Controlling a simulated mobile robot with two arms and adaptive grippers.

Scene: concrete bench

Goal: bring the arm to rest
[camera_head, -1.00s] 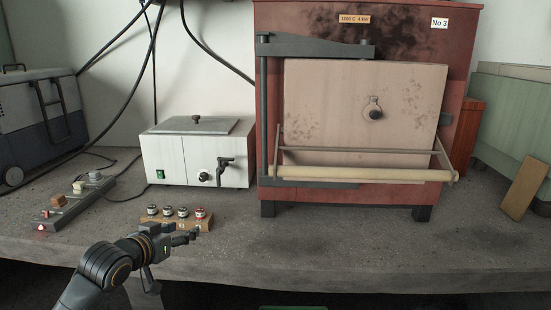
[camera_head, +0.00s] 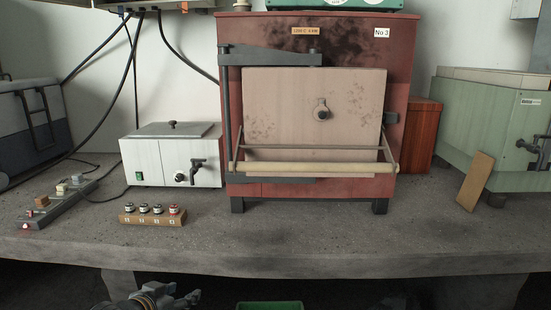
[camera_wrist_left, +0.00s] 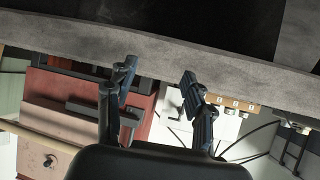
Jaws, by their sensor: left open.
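My left gripper (camera_head: 188,298) is at the bottom of the head view, lower than the front edge of the concrete bench (camera_head: 300,262). It holds nothing and touches nothing that I can see. In the left wrist view its two dark fingers (camera_wrist_left: 158,75) stand apart with a clear gap between them. That view is upside down, with the bench edge (camera_wrist_left: 225,68) across it beyond the fingers. My right gripper does not show in either view.
On the bench stand a wooden rack with several small jars (camera_head: 152,216), a white bath (camera_head: 172,160), a red kiln (camera_head: 405,60) with a bar across its front, a switch strip (camera_head: 60,205) and a green box (camera_head: 500,110). A green bin (camera_head: 268,305) is low in front.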

